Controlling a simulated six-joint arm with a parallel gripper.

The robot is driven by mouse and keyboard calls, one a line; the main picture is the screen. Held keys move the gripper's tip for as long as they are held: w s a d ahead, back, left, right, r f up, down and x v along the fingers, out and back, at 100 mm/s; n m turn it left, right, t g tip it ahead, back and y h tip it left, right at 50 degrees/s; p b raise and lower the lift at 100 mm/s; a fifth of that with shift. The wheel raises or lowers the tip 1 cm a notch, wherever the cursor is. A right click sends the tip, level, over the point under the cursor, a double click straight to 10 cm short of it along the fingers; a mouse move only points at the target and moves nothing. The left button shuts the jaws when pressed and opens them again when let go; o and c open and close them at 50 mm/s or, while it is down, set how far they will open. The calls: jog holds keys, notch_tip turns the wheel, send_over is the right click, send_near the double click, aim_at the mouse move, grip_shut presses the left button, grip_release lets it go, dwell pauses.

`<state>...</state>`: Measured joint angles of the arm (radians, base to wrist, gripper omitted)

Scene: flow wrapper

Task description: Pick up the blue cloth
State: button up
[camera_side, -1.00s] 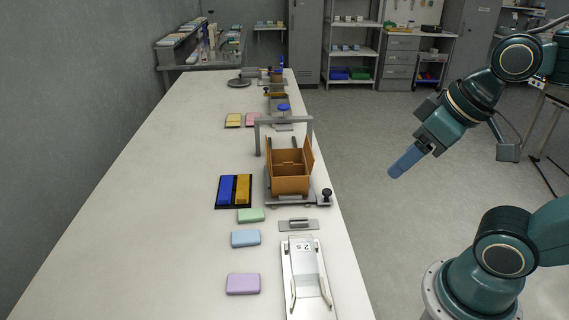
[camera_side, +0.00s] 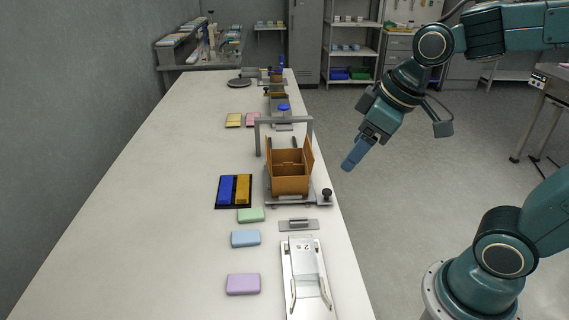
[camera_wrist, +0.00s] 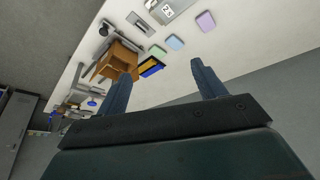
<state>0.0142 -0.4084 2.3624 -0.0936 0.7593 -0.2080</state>
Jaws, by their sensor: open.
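A blue strip (camera_side: 227,190), which looks like the blue cloth, lies in a black tray (camera_side: 235,207) on the white table. A yellow strip (camera_side: 243,188) lies beside it on the right. In the wrist view the tray's blue strip (camera_wrist: 153,70) shows small, between my fingers in the picture but far beyond them. My gripper (camera_side: 352,164) is open and empty, in the air right of the table's edge, with blue-grey fingers. In the wrist view its two fingers (camera_wrist: 160,72) stand wide apart.
A brown open box (camera_side: 290,183) on a grey stand with a metal arch (camera_side: 284,119) stands right of the tray. Green (camera_side: 250,215), light blue (camera_side: 245,238) and lilac (camera_side: 243,284) blocks lie in front. A metal fixture (camera_side: 305,275) lies near the edge. The table's left side is clear.

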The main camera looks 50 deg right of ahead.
jog(key=w+a+f+n+g+y, duration=0.2)
jog(key=w+a+f+n, duration=0.2)
jog(key=w+f, duration=1.3)
jog(key=w+n, duration=0.2)
jog(key=shift+f+n+y, duration=0.25)
jog(key=shift+n+y, duration=0.15)
jog(key=shift+w+a+f, duration=0.1)
send_over(246, 236)
jog(key=s+d, duration=0.2)
jog(key=shift+w+f, duration=0.2)
jog(key=shift+f, duration=3.65)
jog(key=shift+x, duration=2.6)
jog(key=shift+d, duration=0.1)
jog(key=c, duration=1.1)
